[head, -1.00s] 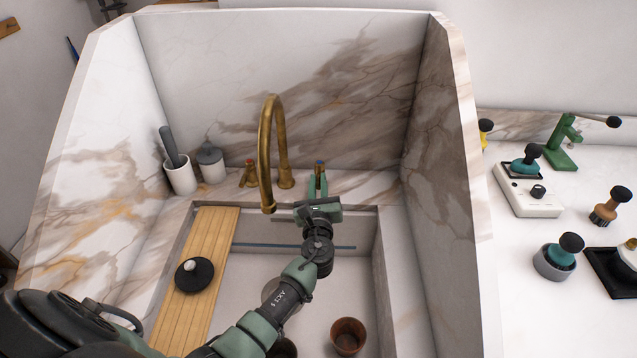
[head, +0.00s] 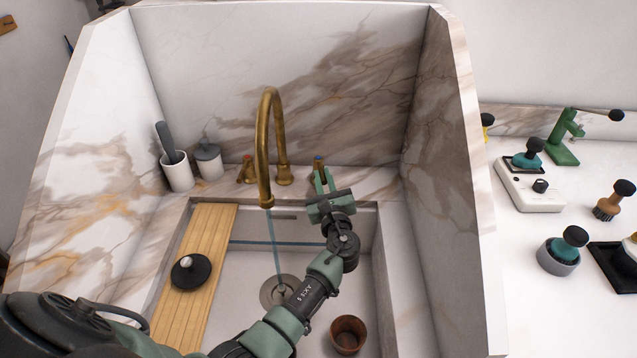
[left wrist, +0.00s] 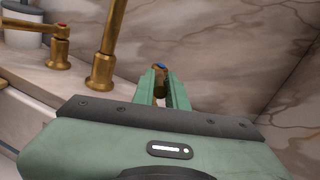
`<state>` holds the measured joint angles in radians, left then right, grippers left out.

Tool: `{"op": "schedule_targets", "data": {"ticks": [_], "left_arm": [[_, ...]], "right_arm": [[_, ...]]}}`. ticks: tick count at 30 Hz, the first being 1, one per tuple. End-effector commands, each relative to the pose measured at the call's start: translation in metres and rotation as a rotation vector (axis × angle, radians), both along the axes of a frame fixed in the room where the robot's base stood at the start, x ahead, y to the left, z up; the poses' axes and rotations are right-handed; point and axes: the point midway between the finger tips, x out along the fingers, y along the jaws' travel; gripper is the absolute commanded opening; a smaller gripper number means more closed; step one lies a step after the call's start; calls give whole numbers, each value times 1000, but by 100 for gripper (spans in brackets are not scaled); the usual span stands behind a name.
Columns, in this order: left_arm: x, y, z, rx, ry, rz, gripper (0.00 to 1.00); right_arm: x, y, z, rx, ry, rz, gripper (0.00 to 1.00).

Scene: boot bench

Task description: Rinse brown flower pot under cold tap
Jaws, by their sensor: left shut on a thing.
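The brown flower pot (head: 348,336) stands upright in the sink, right of my left arm and away from the water. The brass spout (head: 264,150) arches over the sink, and a thin stream of water (head: 273,245) falls from it towards the round drain (head: 275,291). My left gripper (head: 320,183) is shut on the blue-marked cold tap handle (head: 319,164) at the back right of the sink. In the left wrist view its green fingers (left wrist: 160,88) close around this handle (left wrist: 159,70). My right gripper is not in view.
The red-marked tap (head: 247,171) is left of the spout. A slatted wooden board (head: 207,250) with a black lid-like disc (head: 191,271) covers the sink's left side. High marble walls enclose the sink. Several brushes and stamps stand on the right counter.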

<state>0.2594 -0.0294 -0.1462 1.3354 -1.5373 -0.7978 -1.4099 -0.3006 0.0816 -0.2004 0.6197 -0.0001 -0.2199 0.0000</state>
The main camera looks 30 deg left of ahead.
Motion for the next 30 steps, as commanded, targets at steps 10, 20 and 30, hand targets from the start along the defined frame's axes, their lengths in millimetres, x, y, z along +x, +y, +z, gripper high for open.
{"op": "schedule_targets", "data": {"ticks": [10,20,30], "left_arm": [[4,-7,-1,1,2,90,0],[4,-7,-1,0,3,89,35],[-4,-14,-1,0,3,88,35]], "right_arm": [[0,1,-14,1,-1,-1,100],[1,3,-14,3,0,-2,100],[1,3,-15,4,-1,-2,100]]}}
